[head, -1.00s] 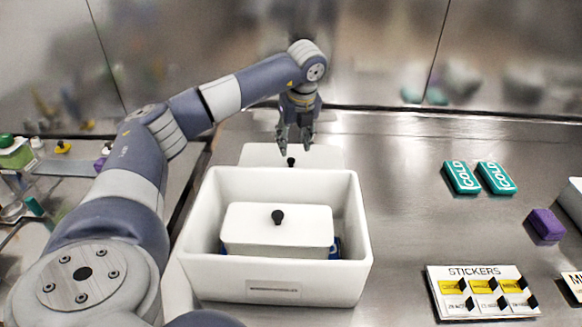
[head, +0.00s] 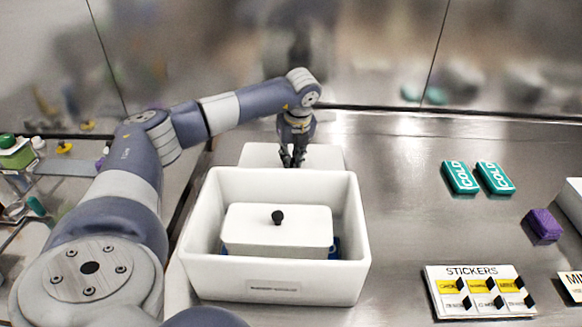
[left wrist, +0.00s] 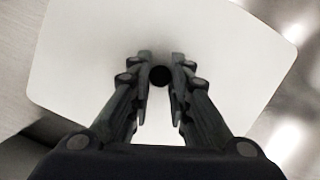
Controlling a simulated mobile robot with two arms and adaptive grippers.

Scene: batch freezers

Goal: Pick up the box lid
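The box lid (head: 325,155) is a flat white panel lying behind the open white box (head: 352,230). It also shows in the left wrist view (left wrist: 90,50), with a small round black knob (left wrist: 160,76) at its middle. My left gripper (head: 292,163) points down over the lid. In the left wrist view its two fingers (left wrist: 160,90) stand on either side of the knob, with gaps showing at both sides. Whether they touch it cannot be told. In the head view the fingers cover the knob. My right gripper is not in view.
Inside the white box sits a smaller white container with a black-knobbed cover (head: 300,225) and some blue beside it. To the right lie two teal COLD packs (head: 477,178), a purple block (head: 543,226) and a STICKERS board (head: 480,291). The steel counter between is clear.

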